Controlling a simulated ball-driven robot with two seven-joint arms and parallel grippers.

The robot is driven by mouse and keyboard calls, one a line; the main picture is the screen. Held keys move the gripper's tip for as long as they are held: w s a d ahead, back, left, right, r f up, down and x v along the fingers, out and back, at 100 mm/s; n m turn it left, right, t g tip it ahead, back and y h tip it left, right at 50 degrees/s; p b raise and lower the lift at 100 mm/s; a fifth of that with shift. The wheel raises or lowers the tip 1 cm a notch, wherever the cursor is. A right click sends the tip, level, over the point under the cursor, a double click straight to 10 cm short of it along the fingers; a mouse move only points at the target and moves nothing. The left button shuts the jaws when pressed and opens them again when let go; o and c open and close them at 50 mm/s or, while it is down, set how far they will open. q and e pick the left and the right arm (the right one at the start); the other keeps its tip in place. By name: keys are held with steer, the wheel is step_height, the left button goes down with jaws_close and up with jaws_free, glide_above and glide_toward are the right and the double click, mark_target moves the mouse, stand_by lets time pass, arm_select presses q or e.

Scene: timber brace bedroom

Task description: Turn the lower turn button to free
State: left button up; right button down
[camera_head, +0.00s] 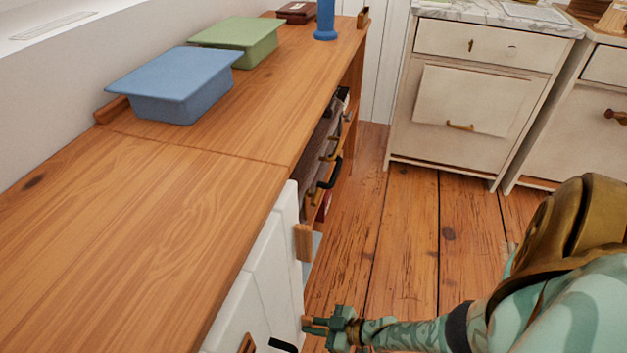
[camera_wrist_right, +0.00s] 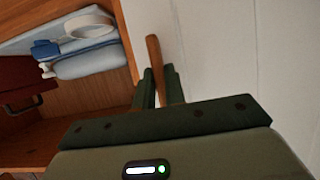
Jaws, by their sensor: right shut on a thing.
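The lower turn button (camera_wrist_right: 155,62) is a narrow wooden bar in the right wrist view, beside the edge of the white door (camera_wrist_right: 225,60). My right gripper (camera_wrist_right: 160,88) is shut on it, one dark green finger on each side. In the head view the same gripper (camera_head: 312,325) reaches in from the right to the white door (camera_head: 262,265), low down; its fingertips largely hide the lower button there. Another wooden turn button (camera_head: 303,242) sits higher at the door's edge, clear of the gripper. My left gripper is not in view.
The wooden counter (camera_head: 130,200) above the door carries a blue lidded box (camera_head: 180,100) and a green one (camera_head: 245,42). Open shelves beside the door hold a rolled blue item (camera_wrist_right: 88,62) and a white ring (camera_wrist_right: 90,22). The plank floor (camera_head: 405,230) is clear.

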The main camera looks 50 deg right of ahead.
stand_by(0.3)
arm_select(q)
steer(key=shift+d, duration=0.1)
arm_select(e)
steer(key=c, duration=1.5)
jaws_free()
steer(key=shift+o, duration=0.2)
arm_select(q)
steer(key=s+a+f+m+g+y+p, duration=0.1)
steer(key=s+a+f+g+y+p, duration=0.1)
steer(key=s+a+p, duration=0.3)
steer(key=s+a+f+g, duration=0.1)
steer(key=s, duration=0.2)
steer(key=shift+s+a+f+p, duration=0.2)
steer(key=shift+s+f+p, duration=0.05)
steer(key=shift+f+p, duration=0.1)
arm_select(e)
steer(key=v, duration=1.6)
steer(key=shift+s, duration=0.2)
steer(key=shift+d, duration=0.1)
